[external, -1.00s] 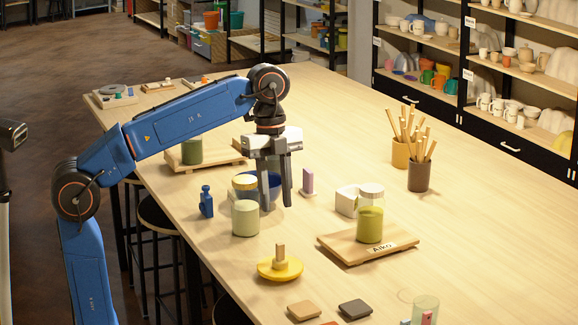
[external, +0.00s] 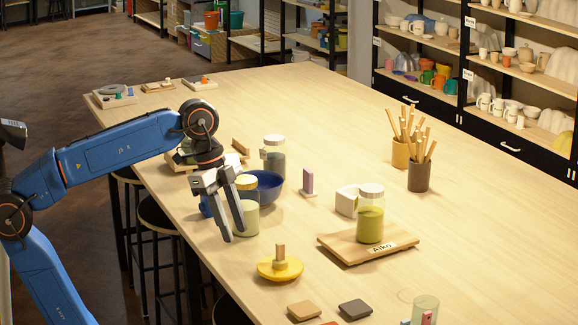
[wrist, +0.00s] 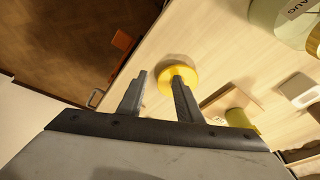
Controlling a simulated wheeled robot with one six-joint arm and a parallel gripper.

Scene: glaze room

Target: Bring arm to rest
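My gripper (external: 232,218) is open and empty, with its fingers pointing down above the left edge of the table, in front of a pale green jar. Its two spread fingers also show in the wrist view (wrist: 157,98), with nothing between them. The blue arm reaches in from the left, bent at the elbow. The pale green jar (external: 246,219) is partly hidden by a finger; I cannot tell whether they touch. A dark blue bowl (external: 266,186) stands just behind it.
A green jar (external: 370,222) stands on a wooden board (external: 350,252) labelled Aiko. A lidded jar (external: 274,158) is behind the bowl. Brush pots (external: 419,177) stand at right. The table's right side is largely clear.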

